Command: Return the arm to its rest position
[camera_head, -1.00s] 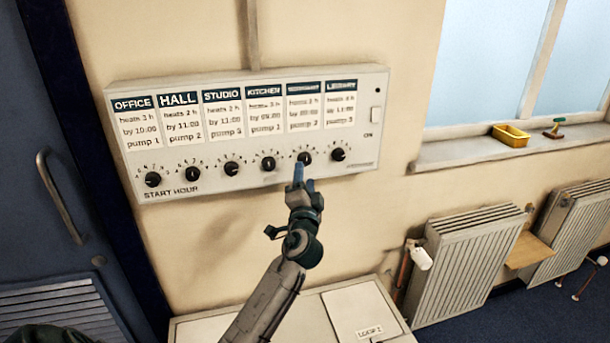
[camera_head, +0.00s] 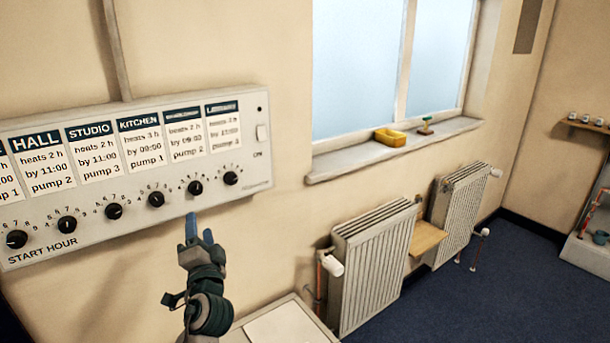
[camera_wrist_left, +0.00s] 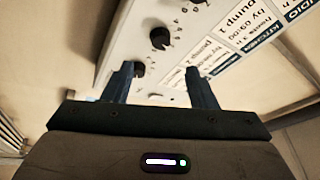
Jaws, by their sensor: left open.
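My left gripper (camera_head: 199,229) is raised in front of the wall, just below the lower edge of the control panel (camera_head: 262,180). Its blue fingers are apart with nothing between them. The left wrist view shows the two fingers (camera_wrist_left: 162,85) open, pointing toward the panel, with a black knob (camera_wrist_left: 160,38) beyond them. In the head view a row of knobs runs along the panel, and one knob (camera_head: 195,187) sits just above the fingertips. I cannot tell whether the fingers touch the panel. My right gripper is not in view.
A white cabinet top (camera_head: 285,325) lies below the gripper. Two radiators (camera_head: 372,265) stand along the wall to the right, with a small wooden shelf (camera_head: 427,238) between them. A windowsill (camera_head: 350,160) holds a yellow tray (camera_head: 390,137). Blue floor (camera_head: 480,300) is open at the right.

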